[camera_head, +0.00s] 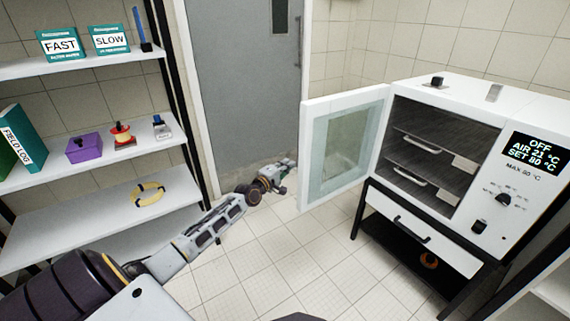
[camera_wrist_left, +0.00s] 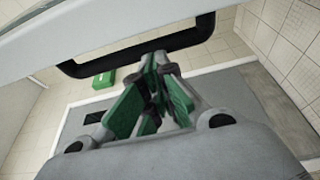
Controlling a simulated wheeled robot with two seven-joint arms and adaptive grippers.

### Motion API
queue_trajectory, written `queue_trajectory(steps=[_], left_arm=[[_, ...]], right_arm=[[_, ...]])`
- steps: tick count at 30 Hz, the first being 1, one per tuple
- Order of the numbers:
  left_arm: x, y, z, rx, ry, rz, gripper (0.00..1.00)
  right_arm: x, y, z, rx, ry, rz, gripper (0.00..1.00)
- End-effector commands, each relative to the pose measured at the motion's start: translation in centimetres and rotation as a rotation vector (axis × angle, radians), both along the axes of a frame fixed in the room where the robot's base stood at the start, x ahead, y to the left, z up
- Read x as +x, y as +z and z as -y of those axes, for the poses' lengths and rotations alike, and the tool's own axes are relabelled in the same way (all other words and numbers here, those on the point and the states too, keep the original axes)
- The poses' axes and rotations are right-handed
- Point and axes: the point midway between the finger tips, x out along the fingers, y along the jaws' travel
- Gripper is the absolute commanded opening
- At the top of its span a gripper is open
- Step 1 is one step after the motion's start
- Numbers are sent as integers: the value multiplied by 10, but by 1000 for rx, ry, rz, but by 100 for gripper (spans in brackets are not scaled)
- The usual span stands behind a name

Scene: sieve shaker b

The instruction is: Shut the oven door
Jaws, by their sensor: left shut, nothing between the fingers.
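The oven (camera_head: 480,150) is a white cabinet at the right, on a stand with a drawer. Its door (camera_head: 310,150), a white frame with a glass window, stands wide open to the left. My left gripper (camera_head: 283,174) is shut and empty, just left of the door, on its outer side. In the left wrist view a black bar handle (camera_wrist_left: 85,70) runs below a white panel (camera_wrist_left: 100,30). The green-padded fingers (camera_wrist_left: 158,68) reach up to the bar and overlap it; I cannot tell if they touch it. My right gripper is not in view.
A shelf unit (camera_head: 90,165) with boxes, a purple block and a yellow ring stands at the left. A grey room door (camera_head: 240,90) is behind the gripper. Tiled floor (camera_head: 290,245) is clear between shelf and oven. Two wire racks show inside the oven.

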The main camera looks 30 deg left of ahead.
Motion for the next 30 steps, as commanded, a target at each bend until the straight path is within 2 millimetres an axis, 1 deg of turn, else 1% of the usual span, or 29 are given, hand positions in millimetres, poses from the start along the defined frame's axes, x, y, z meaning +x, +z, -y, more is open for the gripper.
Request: queue_trajectory(steps=[6, 12, 30], left_arm=[[-5, 0, 12, -2, -2, -1, 0], [-7, 0, 17, 1, 0, 0, 0], [-8, 0, 18, 0, 1, -1, 0]], right_arm=[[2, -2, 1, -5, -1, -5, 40], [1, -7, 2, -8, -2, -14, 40], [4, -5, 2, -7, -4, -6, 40]])
